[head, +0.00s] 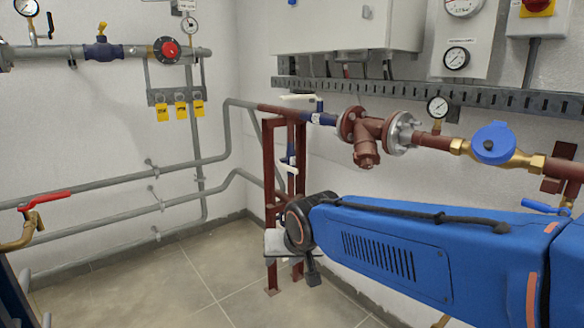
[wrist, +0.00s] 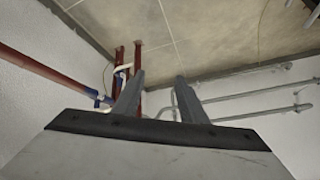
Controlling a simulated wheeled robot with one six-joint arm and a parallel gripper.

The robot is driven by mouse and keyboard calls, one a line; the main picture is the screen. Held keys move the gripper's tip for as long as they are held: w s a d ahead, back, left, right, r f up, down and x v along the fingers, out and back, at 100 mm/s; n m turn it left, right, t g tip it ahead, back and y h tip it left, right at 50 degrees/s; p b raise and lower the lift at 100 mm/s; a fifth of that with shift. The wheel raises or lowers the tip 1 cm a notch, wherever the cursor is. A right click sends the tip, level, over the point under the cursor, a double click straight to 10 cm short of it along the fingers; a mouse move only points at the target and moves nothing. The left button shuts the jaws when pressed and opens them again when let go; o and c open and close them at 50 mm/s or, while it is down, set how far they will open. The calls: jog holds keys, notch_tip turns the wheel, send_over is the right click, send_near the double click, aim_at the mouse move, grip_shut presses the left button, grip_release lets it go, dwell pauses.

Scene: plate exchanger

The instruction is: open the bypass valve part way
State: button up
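No label I can read marks the bypass valve. A blue valve with a white lever (head: 300,98) sits on the upper pipe by the red stand. A second blue valve with a white lever (head: 289,162) sits lower, on the vertical pipe at the stand. Blue valve parts (wrist: 103,101) and a white lever (wrist: 122,70) show left of my fingers in the wrist view. My gripper (wrist: 160,76) is open, its two grey fingers apart with nothing between them. In the head view the end of my arm mostly hides it, in front of the stand's lower part.
The red stand (head: 269,190) rises from the tiled floor (head: 170,275). A red-brown strainer (head: 366,140) and a blue-capped meter (head: 492,143) are on the right pipe. A red-lever valve (head: 45,199) is at far left. Grey pipes (head: 120,185) line the left wall. Open floor lies left of the stand.

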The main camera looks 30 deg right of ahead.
jog(key=w+d+r+m+t+h, duration=0.1)
jog(key=w+d+r+m+t, duration=0.1)
jog(key=w+d+m, duration=0.5)
jog(key=w+d+r+m+t+h, duration=0.1)
jog(key=w+d+t, duration=0.3)
jog(key=w, duration=0.7)
jog(key=m+t+h, duration=0.2)
jog(key=m+t, duration=0.2)
jog(key=m, duration=0.5)
send_near(291, 171)
jog(key=x, duration=1.2)
jog(key=shift+w, duration=0.35)
grip_shut()
